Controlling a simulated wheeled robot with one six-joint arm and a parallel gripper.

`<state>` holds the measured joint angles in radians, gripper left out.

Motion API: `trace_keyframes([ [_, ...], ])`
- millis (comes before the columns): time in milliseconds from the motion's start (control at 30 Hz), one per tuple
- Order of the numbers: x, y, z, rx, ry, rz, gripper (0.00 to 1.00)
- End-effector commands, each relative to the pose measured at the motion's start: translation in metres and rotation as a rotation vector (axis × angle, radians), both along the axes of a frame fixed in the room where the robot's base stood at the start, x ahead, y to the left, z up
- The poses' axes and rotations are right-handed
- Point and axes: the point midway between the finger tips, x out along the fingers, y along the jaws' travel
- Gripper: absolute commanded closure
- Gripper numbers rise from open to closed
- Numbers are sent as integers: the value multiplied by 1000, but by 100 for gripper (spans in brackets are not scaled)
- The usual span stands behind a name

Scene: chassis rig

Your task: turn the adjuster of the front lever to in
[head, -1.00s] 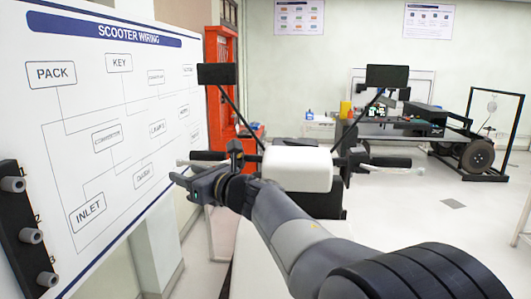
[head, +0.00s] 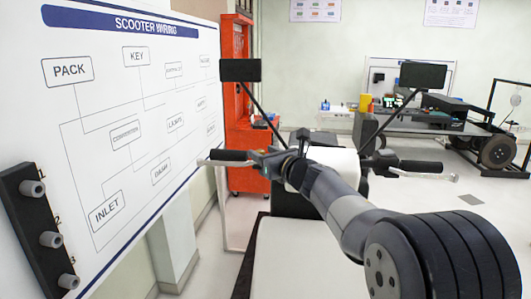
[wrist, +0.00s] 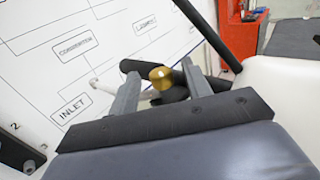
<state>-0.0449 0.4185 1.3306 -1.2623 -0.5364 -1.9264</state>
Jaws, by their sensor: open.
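A brass adjuster knob (wrist: 161,78) shows in the wrist view, between the two fingers of my gripper (wrist: 160,73). The fingers are open, one on each side of the knob, and I cannot tell whether they touch it. A pale lever (wrist: 103,88) runs left from the knob, partly behind the left finger. In the head view my gripper (head: 262,160) is at the left handlebar, beside the black left grip (head: 230,155). The lever tip (head: 203,162) shows past that grip. The knob cannot be made out in the head view, and its setting cannot be read.
The scooter-wiring board (head: 130,120) stands close on the left, with a black strip of grey knobs (head: 50,239) at its lower edge. Mirrors rise on stalks above both handlebars. A red cabinet (head: 250,150) and a workbench (head: 440,115) stand behind. Open floor lies right.

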Motion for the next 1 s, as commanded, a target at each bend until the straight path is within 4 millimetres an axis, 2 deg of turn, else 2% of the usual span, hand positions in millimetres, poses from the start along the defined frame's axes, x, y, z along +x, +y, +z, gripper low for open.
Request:
trace_keyframes([
  [167, 0, 0, 0, 0, 0, 0, 54],
  [700, 0, 0, 0, 1, 1, 0, 98],
  [1000, 0, 1, -3, -1, -1, -36, 98],
])
